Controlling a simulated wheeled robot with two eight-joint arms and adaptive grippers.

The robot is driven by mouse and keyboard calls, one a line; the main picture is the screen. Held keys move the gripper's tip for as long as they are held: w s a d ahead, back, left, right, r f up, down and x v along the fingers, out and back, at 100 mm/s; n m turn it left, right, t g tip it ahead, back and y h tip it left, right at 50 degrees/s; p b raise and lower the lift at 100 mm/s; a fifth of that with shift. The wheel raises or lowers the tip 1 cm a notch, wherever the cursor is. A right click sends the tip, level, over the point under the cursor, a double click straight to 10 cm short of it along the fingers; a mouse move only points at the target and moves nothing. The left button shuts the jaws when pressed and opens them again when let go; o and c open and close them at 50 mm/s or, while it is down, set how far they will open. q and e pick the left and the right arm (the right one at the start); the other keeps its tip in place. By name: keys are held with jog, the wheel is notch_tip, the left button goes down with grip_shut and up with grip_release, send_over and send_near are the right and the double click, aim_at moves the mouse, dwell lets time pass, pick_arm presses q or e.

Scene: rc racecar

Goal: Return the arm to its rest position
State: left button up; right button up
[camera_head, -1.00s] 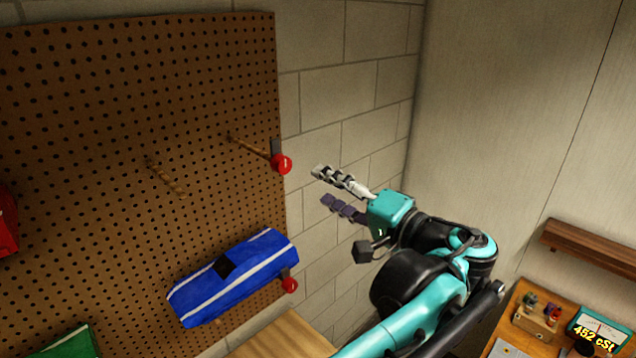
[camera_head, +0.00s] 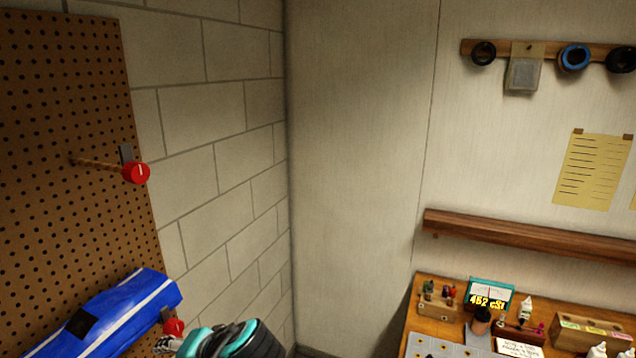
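My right arm shows only at the bottom edge, left of centre. Part of its teal and black gripper (camera_head: 168,345) is in view, beside the lower red knob of the pegboard. Most of this gripper is cut off by the frame, so its opening does not show. My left arm is not in view. A blue car body with white stripes (camera_head: 125,312) hangs on the brown pegboard (camera_head: 60,130) at the left.
A red knob (camera_head: 136,173) ends a peg above the blue body; another red knob (camera_head: 174,327) is below it. A workbench (camera_head: 428,326) with a meter (camera_head: 490,294) stands at lower right. A wooden shelf (camera_head: 530,236) is above it. The corner between is clear.

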pick_arm(q)
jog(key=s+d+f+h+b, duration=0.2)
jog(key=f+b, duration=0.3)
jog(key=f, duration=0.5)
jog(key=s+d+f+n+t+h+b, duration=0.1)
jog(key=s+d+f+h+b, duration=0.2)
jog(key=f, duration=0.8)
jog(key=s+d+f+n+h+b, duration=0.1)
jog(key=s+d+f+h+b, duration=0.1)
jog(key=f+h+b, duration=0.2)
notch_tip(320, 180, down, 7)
jog(key=b, duration=0.3)
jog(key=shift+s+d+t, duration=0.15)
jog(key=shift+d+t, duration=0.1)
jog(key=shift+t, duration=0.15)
